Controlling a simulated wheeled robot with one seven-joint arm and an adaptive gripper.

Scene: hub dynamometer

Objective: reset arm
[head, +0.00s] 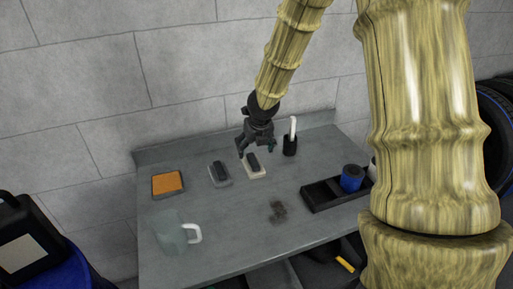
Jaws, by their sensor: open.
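My arm comes in from the upper right. My gripper (255,152) is open and points down above the back part of the grey table (225,222). It is over or just behind a pale block with a dark top (254,168). The small picture does not show whether the fingers touch it. Nothing shows between the fingers.
An orange pad (167,183), a dark block on a grey base (219,173), a clear jug (174,234), a dark cup with a white stick (290,143) and a black tray (325,192) with a blue cylinder (352,178) stand on the table. A dark smudge (278,211) is mid-table.

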